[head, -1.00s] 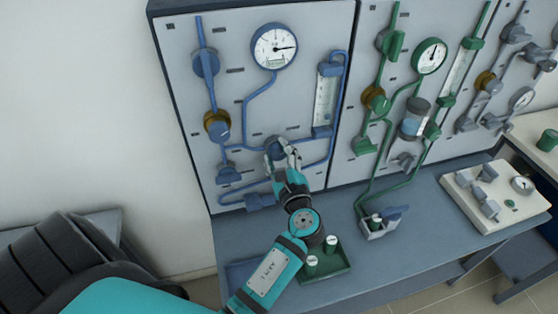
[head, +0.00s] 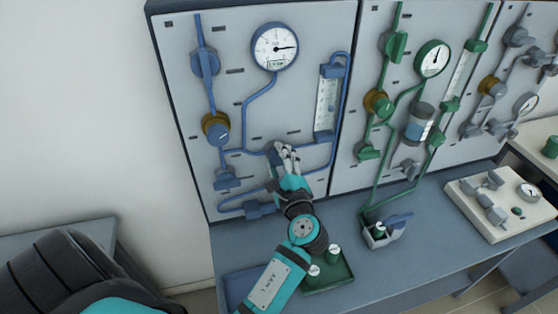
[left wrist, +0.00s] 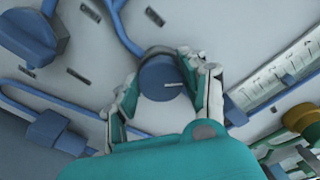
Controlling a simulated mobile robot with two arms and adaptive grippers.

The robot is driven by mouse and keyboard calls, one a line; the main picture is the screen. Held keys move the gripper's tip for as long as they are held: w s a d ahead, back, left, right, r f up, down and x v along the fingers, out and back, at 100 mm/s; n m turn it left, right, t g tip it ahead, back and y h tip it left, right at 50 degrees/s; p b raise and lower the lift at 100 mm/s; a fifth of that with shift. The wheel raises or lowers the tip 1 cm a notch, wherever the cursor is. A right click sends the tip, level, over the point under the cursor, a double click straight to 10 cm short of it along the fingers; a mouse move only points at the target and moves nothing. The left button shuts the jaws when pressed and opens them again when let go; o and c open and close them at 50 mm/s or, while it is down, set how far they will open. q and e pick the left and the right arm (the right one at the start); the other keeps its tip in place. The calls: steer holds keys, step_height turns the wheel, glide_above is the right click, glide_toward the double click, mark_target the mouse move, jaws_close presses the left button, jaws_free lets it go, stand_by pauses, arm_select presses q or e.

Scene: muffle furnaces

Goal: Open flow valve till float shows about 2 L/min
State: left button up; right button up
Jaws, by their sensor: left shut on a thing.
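The blue flow valve knob (head: 275,147) sits on the left panel, low and centre, on the blue pipe. My left gripper (head: 287,152) is shut on it, with its fingers around the knob's sides. In the left wrist view the round knob (left wrist: 160,76) shows between the two finger sets, with a small pale mark on its face. The blue-ended flow meter tube (head: 326,100) stands up and right of the knob; its float is too small to read. Part of its scale also shows in the left wrist view (left wrist: 272,82). My right gripper is not in view.
A blue-ringed gauge (head: 274,46) and a brass-collared blue regulator (head: 216,128) share this panel. The green-piped panel (head: 403,90) is to the right. Bare bench (head: 345,228) lies right of the arm.

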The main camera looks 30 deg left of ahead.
arm_select(q)
steer(key=shift+r, duration=0.1)
steer(key=o, duration=1.2)
